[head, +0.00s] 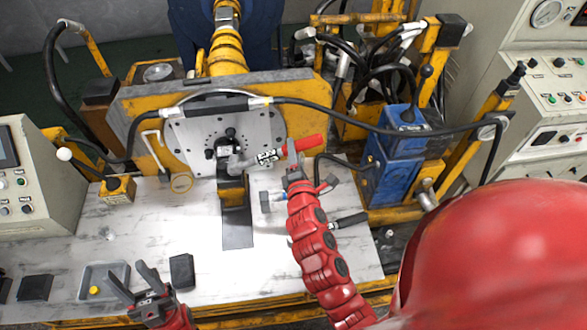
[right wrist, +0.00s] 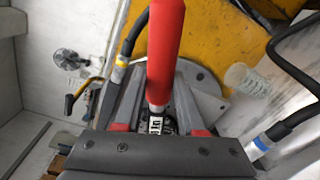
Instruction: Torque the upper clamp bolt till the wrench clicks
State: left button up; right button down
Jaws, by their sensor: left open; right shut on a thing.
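A torque wrench with a red handle (head: 304,143) lies nearly level in front of the round grey flange plate (head: 190,133). My right gripper (head: 293,164) is shut on it near the inner end of the handle. In the right wrist view the red handle (right wrist: 165,45) runs up between the fingers, with a small marked scale below it. The wrench's far end reaches the dark clamp (head: 224,150) at the plate's middle. The upper bolt is too small to make out, and I cannot tell whether the wrench sits on it. My left gripper (head: 137,283) is open and empty over the table's front left.
A blue box unit (head: 395,165) stands close to the right. A grey tray (head: 104,282) with a yellow part and a dark block (head: 182,270) lie at the front. The middle tabletop (head: 180,225) is mostly clear.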

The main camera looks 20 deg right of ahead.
jog(key=shift+w+a+r+t, duration=0.2)
jog(key=shift+a+r+t, duration=0.1)
jog(key=shift+r, duration=0.4)
jog(key=shift+w+r, duration=0.1)
jog(key=shift+r, duration=0.05)
jog(key=shift+w+d+p, duration=0.2)
jog(key=shift+w+p, duration=0.1)
jog(key=shift+w, duration=0.15)
jog(key=shift+p+x, duration=0.6)
jog(key=shift+x, duration=1.9)
jog(key=shift+w, duration=0.1)
